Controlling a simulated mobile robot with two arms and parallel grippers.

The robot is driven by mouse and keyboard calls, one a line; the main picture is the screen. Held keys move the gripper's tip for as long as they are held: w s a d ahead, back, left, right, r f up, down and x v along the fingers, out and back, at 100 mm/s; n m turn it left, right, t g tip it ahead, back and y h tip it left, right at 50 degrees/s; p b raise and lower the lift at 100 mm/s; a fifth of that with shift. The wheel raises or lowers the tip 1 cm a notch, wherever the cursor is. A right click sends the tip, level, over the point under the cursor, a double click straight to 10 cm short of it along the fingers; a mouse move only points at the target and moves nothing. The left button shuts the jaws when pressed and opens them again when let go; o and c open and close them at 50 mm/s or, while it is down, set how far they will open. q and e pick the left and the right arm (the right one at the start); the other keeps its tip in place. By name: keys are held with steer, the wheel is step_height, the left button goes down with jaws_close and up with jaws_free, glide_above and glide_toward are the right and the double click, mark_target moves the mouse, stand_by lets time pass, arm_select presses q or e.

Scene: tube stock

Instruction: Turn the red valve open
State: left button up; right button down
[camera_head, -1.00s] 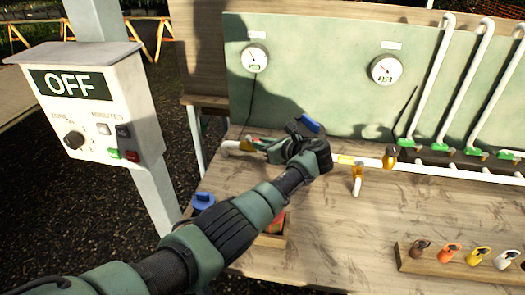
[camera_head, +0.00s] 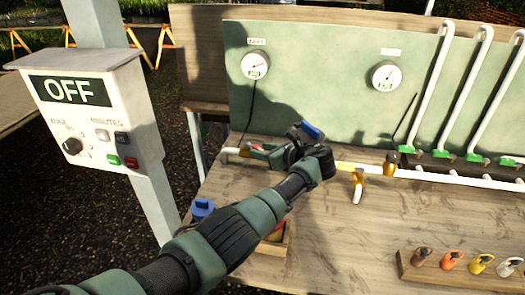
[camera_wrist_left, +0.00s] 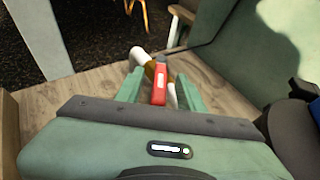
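The red valve handle (camera_wrist_left: 159,84) shows in the left wrist view, on a white pipe (camera_wrist_left: 139,55) with a brass-coloured valve body behind it. My left gripper (camera_wrist_left: 160,90) is open, with one green finger on each side of the red handle. Small gaps seem to show between handle and fingers; I cannot tell whether either touches. In the head view my left gripper (camera_head: 262,151) is at the left end of the bench pipe and mostly covers the valve. My right gripper is not in view.
Yellow-handled valves (camera_head: 358,182) sit on the pipe right of my gripper. Two gauges (camera_head: 256,65) hang on the green back panel (camera_head: 320,60). A control box (camera_head: 88,110) reading OFF stands left. A wooden rack (camera_head: 430,275) with coloured tags is at front right.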

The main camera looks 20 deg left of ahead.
arm_select(q)
steer(key=v, duration=0.7)
steer(key=shift+d, duration=0.2)
steer(key=shift+s+r, duration=0.1)
